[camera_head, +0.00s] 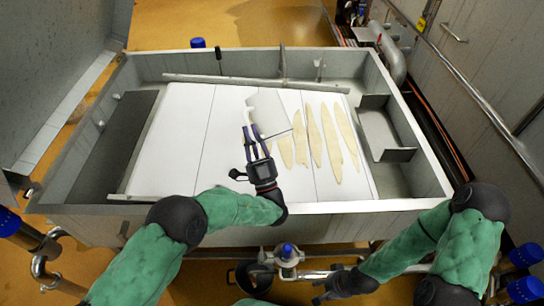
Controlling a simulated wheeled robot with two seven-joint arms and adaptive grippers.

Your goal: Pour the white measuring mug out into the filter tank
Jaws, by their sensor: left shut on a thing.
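The white measuring mug (270,113) is over the middle of the filter tank (330,207). My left gripper (252,130) is shut on the mug, at the handle on its left side. The mug looks tipped over, with its dark rim edge toward the lower right. I cannot see inside it or tell whether anything flows from it. Its height above the tank's white panels (170,150) is hard to judge. My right gripper (328,291) hangs low outside the tank's near wall, apart from the mug. Its fingers are too small and dark to read.
Several pale, ragged strips (331,140) lie on the white panels right of the mug. Steel walls stand on both sides of the tank. Pipes and a blue-capped valve (287,251) are below the near rim. A dark bucket (254,278) stands on the floor there.

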